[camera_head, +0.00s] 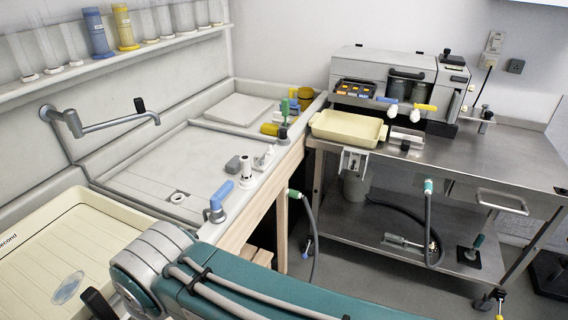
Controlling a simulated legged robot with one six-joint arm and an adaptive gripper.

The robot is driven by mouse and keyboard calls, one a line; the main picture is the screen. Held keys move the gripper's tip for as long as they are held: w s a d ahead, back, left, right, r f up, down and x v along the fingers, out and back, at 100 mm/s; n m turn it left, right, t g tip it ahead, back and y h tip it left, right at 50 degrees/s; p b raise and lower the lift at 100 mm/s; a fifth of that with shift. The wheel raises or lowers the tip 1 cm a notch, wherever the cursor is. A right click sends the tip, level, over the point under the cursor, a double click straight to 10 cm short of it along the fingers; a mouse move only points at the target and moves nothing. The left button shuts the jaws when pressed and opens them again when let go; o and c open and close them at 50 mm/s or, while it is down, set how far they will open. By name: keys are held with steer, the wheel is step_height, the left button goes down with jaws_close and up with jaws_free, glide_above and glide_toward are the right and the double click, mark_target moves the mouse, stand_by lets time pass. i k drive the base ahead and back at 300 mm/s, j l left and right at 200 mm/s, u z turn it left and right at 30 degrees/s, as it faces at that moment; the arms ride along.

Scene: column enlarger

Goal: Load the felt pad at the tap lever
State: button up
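I cannot pick out a felt pad for certain. A small grey block (233,164) lies on the sink's front ledge. A swing tap (110,123) on the left wall has a black lever (139,104) standing up near its spout end. A blue-handled lever fitting (217,203) stands on the ledge at the near end, and a green-handled one (284,112) at the far end. I cannot tell which is the tap lever meant. My teal arm crosses the bottom of the view; my gripper is not in view.
The pale sink (140,182) is mostly bare. A cream tray (50,245) lies front left. A steel trolley (470,165) at right bears a grey machine (375,62) and a cream basin (348,126); its right top is clear. Hoses hang between sink and trolley.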

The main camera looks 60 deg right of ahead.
mark_target(215, 200)
steer(key=k+z, duration=0.1)
steer(key=z, duration=0.6)
steer(key=i+j+z, duration=0.15)
steer(key=z, duration=0.8)
steer(key=i+l+u, duration=0.1)
steer(key=i+l, duration=0.35)
